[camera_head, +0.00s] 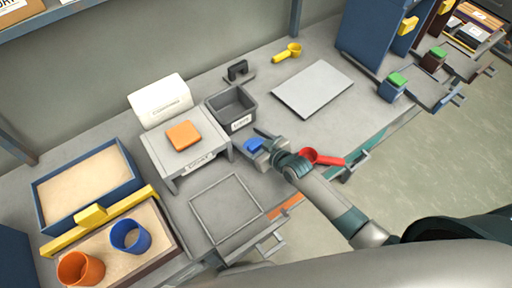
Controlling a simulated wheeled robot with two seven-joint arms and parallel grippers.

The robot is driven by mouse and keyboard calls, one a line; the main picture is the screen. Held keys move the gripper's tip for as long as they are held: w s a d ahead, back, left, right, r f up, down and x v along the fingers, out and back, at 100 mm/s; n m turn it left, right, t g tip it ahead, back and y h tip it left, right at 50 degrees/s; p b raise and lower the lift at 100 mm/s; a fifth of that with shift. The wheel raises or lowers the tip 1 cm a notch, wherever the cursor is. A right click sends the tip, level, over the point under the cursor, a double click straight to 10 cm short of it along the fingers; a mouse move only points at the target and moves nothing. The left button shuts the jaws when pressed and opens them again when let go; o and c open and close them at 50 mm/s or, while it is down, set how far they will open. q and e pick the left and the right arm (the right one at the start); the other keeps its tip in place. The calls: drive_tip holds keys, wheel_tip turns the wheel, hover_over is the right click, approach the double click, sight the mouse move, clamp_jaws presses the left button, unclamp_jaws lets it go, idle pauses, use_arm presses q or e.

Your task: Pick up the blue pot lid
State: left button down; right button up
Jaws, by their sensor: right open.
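A small blue piece (254,146), which looks like the blue pot lid, lies on the bench just right of the low grey stand. My right gripper (264,143) is open right beside it, and its fingers partly cover it. I cannot tell whether they touch it. A blue pot (130,236) stands in the sand tray at the lower left, and an orange pot (80,269) stands near it. My left gripper is not in view.
A dark bin (231,106) stands behind my right gripper. A red scoop (323,158) lies close to its wrist. The stand (186,163) carries an orange square (183,135). A flat grey plate (312,88) lies farther back right.

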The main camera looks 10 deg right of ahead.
drive_tip(key=shift+c, duration=0.4)
drive_tip(key=c, duration=1)
drive_tip(key=shift+c, duration=0.2)
drive_tip(key=shift+r, duration=0.15)
drive_tip(key=shift+r, duration=0.45)
drive_tip(key=r, duration=0.1)
drive_tip(key=r+b, duration=0.1)
drive_tip(key=r, duration=0.1)
drive_tip(key=shift+s+d, duration=0.15)
drive_tip(key=shift+d, duration=0.05)
drive_tip(key=s+d+r+b, duration=0.2)
drive_tip(key=s+d+r, duration=0.4)
drive_tip(key=d, duration=0.3)
drive_tip(key=shift+s+r+b, duration=0.35)
drive_tip(key=shift+r+b, duration=0.05)
drive_tip(key=shift+r, duration=0.1)
